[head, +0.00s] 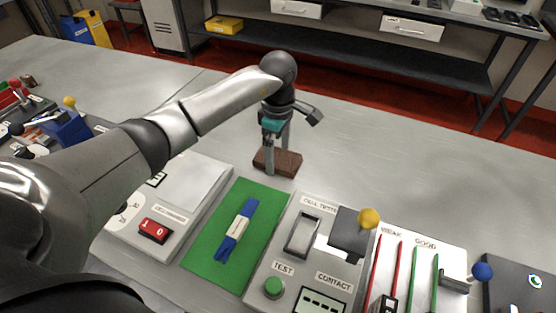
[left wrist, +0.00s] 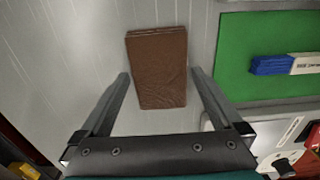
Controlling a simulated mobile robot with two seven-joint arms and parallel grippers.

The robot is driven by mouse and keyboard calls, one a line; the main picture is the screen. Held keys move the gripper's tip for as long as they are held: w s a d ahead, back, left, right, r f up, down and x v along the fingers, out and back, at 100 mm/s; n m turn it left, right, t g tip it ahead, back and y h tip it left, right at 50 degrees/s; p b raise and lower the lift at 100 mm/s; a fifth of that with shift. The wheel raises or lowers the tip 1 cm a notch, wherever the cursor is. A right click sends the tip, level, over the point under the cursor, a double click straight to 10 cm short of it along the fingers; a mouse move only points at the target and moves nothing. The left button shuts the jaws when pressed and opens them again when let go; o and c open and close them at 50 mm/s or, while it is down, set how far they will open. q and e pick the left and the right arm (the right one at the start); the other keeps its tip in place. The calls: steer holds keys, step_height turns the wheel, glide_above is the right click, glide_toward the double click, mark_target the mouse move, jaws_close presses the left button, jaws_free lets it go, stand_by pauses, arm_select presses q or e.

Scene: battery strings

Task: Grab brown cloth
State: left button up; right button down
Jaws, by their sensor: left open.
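The brown cloth (head: 286,163) is a folded, flat rectangle lying on the grey table behind the green mat. In the left wrist view the cloth (left wrist: 158,68) lies between and just ahead of the two fingers. My left gripper (head: 277,172) is above the cloth and points down at it. In the left wrist view the left gripper (left wrist: 160,85) is open, with one finger on each side of the cloth and nothing held. One finger hides part of the cloth in the head view. My right gripper is not in view.
A green mat (head: 206,253) with a blue battery string (head: 229,247) lies in front of the cloth. The cell tester (head: 267,262) with a yellow-knobbed lever stands right of it. The table right of and behind the cloth is clear. A shelf bench (head: 350,57) stands beyond.

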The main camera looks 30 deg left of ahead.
arm_select(q)
steer(key=shift+f, duration=0.35)
steer(key=shift+c, duration=0.2)
steer(key=c, duration=1)
